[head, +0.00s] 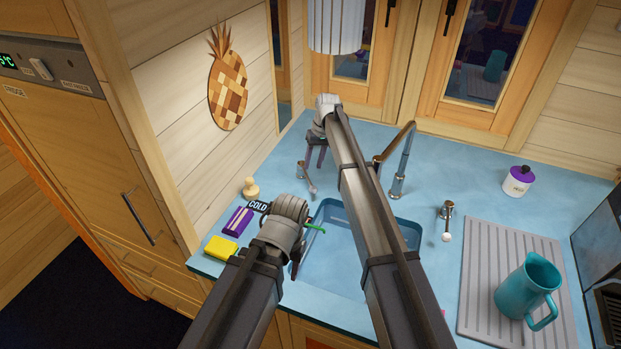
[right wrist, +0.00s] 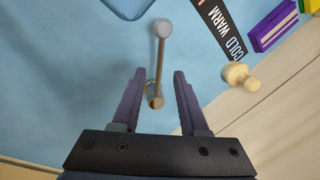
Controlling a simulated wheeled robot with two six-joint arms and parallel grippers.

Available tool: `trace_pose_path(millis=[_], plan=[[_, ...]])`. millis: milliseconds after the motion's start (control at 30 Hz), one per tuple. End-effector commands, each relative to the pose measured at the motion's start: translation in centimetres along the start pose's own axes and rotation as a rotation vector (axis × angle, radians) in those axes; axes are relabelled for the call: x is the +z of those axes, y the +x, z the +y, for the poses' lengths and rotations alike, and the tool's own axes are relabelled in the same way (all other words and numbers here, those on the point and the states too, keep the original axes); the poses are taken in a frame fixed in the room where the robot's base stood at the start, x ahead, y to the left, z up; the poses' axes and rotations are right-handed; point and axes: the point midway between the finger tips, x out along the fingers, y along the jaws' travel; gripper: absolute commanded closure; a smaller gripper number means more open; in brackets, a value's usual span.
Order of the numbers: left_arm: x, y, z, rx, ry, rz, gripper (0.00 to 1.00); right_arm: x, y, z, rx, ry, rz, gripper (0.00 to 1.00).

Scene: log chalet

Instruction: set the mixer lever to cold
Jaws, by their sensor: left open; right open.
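The mixer lever (head: 306,179) stands on the blue counter behind the sink's left corner, a thin metal arm with a round grey knob at its end. In the right wrist view the lever (right wrist: 162,60) points up the picture, away from the gripper. The black strip (right wrist: 222,30) reading COLD and WARM lies to its right; only COLD shows on the strip (head: 258,206) in the head view. My right gripper (right wrist: 154,72) is open, its fingers on either side of the lever's base end, apparently apart from it. My left gripper (head: 297,260) is open near the sink's left edge, mostly hidden by its wrist.
The sink (head: 335,265) has a tall tap (head: 403,160) behind it. Another small lever (head: 447,220) stands to its right. A yellow sponge (head: 221,247), a purple block (head: 238,220) and a wooden knob-shaped piece (head: 250,188) are at left. A teal jug (head: 525,288) stands on the drainer.

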Motion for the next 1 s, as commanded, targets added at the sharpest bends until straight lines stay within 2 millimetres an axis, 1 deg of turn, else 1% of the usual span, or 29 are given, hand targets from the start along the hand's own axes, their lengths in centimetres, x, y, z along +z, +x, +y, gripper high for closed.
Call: trace_pose_path(millis=[33, 300, 400, 533, 767, 800, 833, 1000], plan=[[-0.1, 1.2, 0.1, 0.000, 0.001, 0.000, 0.50, 0.0, 1.2, 0.1, 0.000, 0.000, 0.000, 0.56], [-0.3, 4.7, 0.4, 0.000, 0.000, 0.000, 0.50, 0.0, 4.8, 0.1, 0.000, 0.000, 0.000, 0.56], [-0.3, 5.5, 0.5, 0.000, -0.001, 0.000, 0.50, 0.0, 5.6, 0.1, 0.000, 0.001, 0.000, 0.56], [-0.3, 5.9, 0.6, 0.000, -0.001, 0.000, 0.50, 0.0, 6.1, 0.1, 0.000, 0.001, 0.000, 0.56], [-0.3, 5.8, 0.6, 0.000, -0.001, 0.000, 0.50, 0.0, 5.9, 0.0, 0.000, 0.000, 0.000, 0.56], [-0.3, 5.8, 0.6, 0.000, -0.001, 0.000, 0.50, 0.0, 5.9, 0.0, 0.000, 0.000, 0.000, 0.58], [-0.3, 5.8, 0.6, 0.000, -0.001, 0.000, 0.50, 0.0, 5.9, 0.0, 0.000, 0.000, 0.000, 0.61], [-0.3, 5.8, 0.6, 0.000, -0.001, 0.000, 0.50, 0.0, 6.0, 0.0, 0.000, 0.000, 0.000, 0.80]])
